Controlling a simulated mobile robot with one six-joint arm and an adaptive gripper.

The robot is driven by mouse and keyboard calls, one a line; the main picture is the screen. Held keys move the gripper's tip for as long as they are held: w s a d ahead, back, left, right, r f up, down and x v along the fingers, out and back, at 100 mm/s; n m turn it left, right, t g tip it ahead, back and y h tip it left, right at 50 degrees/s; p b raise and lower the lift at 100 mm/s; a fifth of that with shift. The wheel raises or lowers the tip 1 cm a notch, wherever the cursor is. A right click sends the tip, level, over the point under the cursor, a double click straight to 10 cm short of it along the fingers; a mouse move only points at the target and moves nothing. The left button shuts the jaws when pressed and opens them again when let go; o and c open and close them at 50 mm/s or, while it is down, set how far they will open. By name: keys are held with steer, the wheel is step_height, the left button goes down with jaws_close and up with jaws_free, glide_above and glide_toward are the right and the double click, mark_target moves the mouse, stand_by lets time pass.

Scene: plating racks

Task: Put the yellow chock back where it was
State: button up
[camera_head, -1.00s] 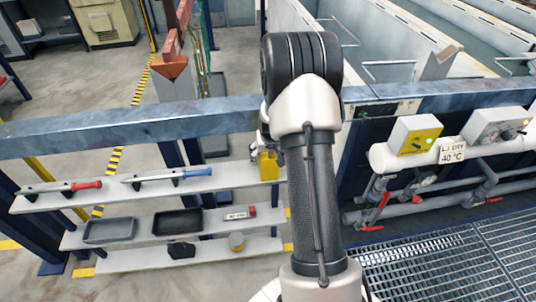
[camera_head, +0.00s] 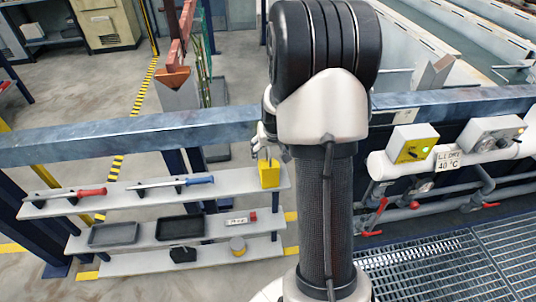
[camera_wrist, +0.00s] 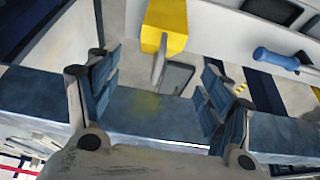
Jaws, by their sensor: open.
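The yellow chock (camera_head: 269,174) stands on the right end of the top shelf board in the head view. A thin grey upright handle rises from it. My gripper (camera_head: 266,148) is just above and behind the chock, partly hidden by my arm. In the wrist view the chock (camera_wrist: 166,20) lies beyond the fingertips, with its grey handle pointing toward the gap between them. My gripper (camera_wrist: 160,85) shows there with its two blue-padded fingers spread wide.
The top shelf (camera_head: 225,186) also bears a blue-handled tool (camera_head: 198,181) and a red-handled tool (camera_head: 90,192). Trays (camera_head: 180,227) and small items fill the lower shelves. A blue-grey beam (camera_head: 130,134) runs across behind the top shelf. White pipes with valves (camera_head: 385,165) stand at right.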

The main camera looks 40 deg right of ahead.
steer(key=s+a+r+n, duration=0.1)
steer(key=s+a+r, duration=0.2)
steer(key=a+r, duration=0.25)
steer(key=s+a+r+n+y, duration=0.1)
steer(key=s+a+r, duration=0.1)
steer(key=a+r, duration=0.4)
steer(key=s+a+r+n, duration=0.1)
steer(key=s+a+r, duration=0.2)
steer(key=a+r, duration=0.3)
steer(key=s+a+r+n+y, duration=0.1)
steer(key=s+a+n, duration=0.2)
steer(key=s+a, duration=0.8)
steer(key=s, duration=0.4)
steer(key=shift+a+r+t, duration=0.15)
steer(key=shift+r+t, duration=0.1)
steer(key=shift+t, duration=0.15)
